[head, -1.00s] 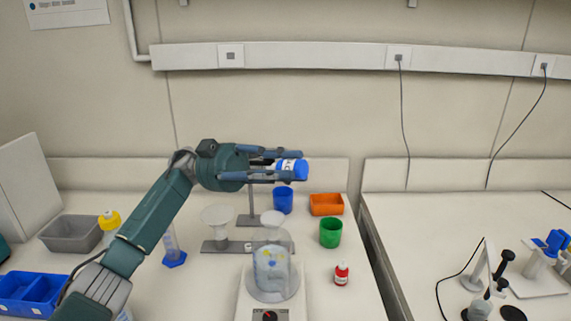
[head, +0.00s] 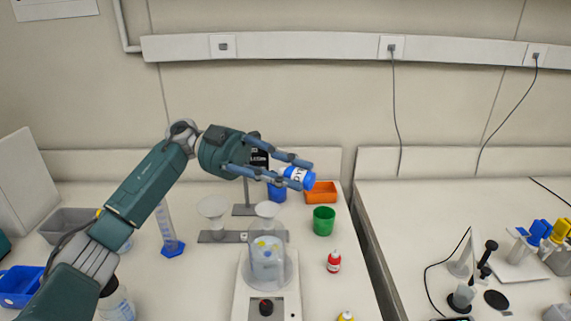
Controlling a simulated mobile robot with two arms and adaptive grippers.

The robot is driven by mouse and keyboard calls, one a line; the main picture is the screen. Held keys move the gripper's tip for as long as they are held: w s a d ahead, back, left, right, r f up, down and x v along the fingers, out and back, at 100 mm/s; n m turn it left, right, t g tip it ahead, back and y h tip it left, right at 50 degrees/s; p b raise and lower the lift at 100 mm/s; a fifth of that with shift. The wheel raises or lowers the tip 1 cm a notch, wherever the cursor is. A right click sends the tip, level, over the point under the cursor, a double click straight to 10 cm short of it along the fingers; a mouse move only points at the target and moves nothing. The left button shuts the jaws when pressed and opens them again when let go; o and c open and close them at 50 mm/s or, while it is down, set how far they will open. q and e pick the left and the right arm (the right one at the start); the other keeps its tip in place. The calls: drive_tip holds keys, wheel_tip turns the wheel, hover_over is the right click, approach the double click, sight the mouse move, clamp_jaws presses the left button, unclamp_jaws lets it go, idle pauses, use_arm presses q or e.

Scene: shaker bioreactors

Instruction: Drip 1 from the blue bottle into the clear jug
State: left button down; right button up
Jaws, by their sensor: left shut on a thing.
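My left gripper (head: 288,174) is shut on a small white bottle with a blue cap (head: 297,176). It holds the bottle lying over, with the cap end to the right and slightly down. The bottle is in the air above the bench, up and to the right of the clear jug (head: 268,262). The clear jug stands on a white device with a dark knob and has a few coloured marks inside or on it. No drop shows at the bottle. My right gripper is not in view.
A white funnel (head: 213,207) on a stand, a blue cup (head: 277,192), an orange tray (head: 321,192), a green cup (head: 323,221) and a red bottle (head: 334,262) surround the jug. A tall cylinder (head: 166,229) stands left. A gap separates the right bench.

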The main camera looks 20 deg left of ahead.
sight(305, 171)
use_arm(q)
drive_tip(key=shift+d+y+p, duration=0.3)
drive_tip(key=shift+d+p, duration=0.05)
drive_tip(key=shift+d, duration=0.15)
drive_tip(key=shift+s+d+f+y+p, duration=0.15)
drive_tip(key=shift+d+y+p, duration=0.6)
drive_tip(key=shift+p, duration=0.45)
drive_tip(key=shift+d+f+y+p, duration=0.25)
drive_tip(key=shift+d+f+p, duration=0.05)
drive_tip(key=shift+d+p, duration=0.05)
wheel_tip(305, 171, up, 2)
drive_tip(key=y+p, duration=0.1)
drive_tip(key=p, duration=0.2)
drive_tip(key=shift+a+r+p, duration=0.1)
drive_tip(key=shift+p, duration=0.2)
drive_tip(key=shift+r+y+p, duration=0.55)
drive_tip(key=shift+y+p, duration=0.05)
drive_tip(key=shift+p, duration=0.8)
